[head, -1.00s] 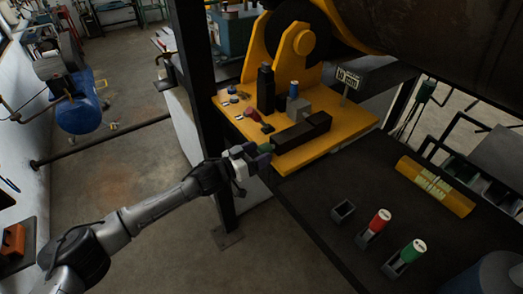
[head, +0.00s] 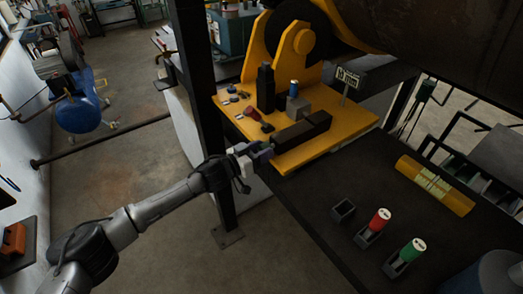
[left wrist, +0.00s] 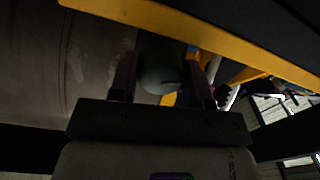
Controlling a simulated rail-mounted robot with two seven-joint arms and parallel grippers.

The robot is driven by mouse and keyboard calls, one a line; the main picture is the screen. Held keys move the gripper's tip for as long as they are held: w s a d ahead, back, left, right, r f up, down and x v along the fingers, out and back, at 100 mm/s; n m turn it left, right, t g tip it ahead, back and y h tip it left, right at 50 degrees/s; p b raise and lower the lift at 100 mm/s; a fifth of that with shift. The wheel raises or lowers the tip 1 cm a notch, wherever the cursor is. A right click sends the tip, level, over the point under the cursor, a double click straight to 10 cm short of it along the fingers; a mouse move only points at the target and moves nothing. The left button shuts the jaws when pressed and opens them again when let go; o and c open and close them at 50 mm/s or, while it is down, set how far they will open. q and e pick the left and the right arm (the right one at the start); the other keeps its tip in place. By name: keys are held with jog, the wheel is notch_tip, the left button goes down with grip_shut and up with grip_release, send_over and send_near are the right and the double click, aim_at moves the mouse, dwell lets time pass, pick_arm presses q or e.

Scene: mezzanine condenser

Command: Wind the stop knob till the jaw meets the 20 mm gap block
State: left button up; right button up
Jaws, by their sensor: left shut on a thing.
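My left gripper (head: 263,153) is at the near left edge of the yellow plate (head: 320,154), at the end of a long dark block (head: 300,130). In the left wrist view its fingers (left wrist: 162,82) are on both sides of a round, dull green knob (left wrist: 162,72), shut on it. The gripper hides the knob in the head view. A blue-topped piece (head: 294,87) stands by a grey block (head: 298,106), behind the dark block. I cannot tell whether these touch. My right gripper is not in view.
A dark post (head: 265,88) stands on the plate, with small pieces (head: 253,113) to its left. A small sign (head: 347,77) stands behind. On the dark bench are an empty holder (head: 342,210), a red-topped piece (head: 380,220) and a green-topped piece (head: 412,251).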

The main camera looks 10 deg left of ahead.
pick_arm(q)
jog(key=shift+c, duration=0.7)
jog(key=shift+r+m+p, duration=0.15)
jog(key=shift+m+p, duration=0.35)
jog(key=shift+m, duration=1.6)
jog(key=o, duration=0.9)
jog(key=b+v, duration=0.1)
jog(key=v, duration=1.3)
jog(key=shift+d, duration=0.1)
